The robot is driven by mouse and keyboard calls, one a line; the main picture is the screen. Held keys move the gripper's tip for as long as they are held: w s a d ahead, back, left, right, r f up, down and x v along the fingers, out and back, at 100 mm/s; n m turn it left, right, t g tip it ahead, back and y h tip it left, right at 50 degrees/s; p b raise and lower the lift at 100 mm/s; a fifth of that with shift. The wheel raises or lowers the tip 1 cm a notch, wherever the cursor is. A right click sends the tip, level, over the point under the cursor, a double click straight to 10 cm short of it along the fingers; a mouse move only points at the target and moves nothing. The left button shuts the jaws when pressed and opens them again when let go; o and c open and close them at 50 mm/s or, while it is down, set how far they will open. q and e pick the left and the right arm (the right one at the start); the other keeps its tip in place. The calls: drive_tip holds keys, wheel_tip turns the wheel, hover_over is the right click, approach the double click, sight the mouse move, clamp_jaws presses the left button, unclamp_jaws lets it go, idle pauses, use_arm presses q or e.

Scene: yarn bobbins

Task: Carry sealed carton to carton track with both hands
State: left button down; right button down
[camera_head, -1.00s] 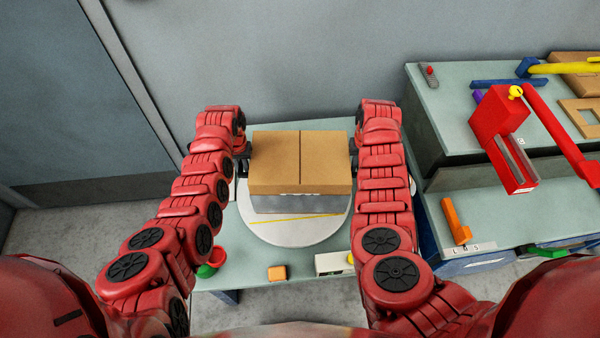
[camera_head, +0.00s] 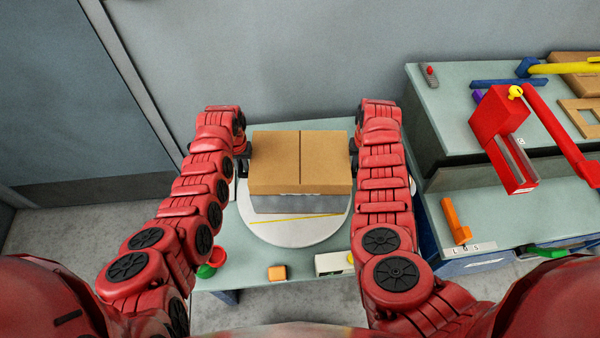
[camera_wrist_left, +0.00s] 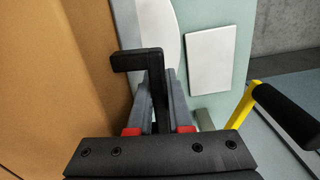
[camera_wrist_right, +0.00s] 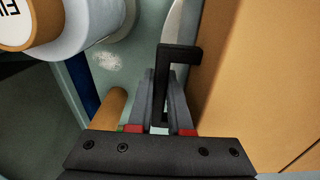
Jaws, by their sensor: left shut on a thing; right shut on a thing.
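A brown sealed carton (camera_head: 300,160) with a centre seam is between my two grippers, over a round white disc (camera_head: 290,231) on the light green table. My left gripper (camera_head: 243,162) is at its left side, shut on a black handle that stands out from the carton; the handle (camera_wrist_left: 150,75) shows in the left wrist view. My right gripper (camera_head: 354,160) is at its right side, shut on the matching black handle (camera_wrist_right: 178,75). A grey block under the carton's front edge is partly hidden. I cannot pick out the carton track.
A second bench (camera_head: 520,215) stands at the right with a red device (camera_head: 498,120) and an orange part (camera_head: 456,220). An orange cube (camera_head: 277,272), a white box (camera_head: 331,263) and red and green cups (camera_head: 211,263) lie along the table's front. A wall is behind.

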use_arm(q)
drive_tip(key=shift+r, duration=0.2)
use_arm(e)
drive_tip(key=shift+r, duration=0.2)
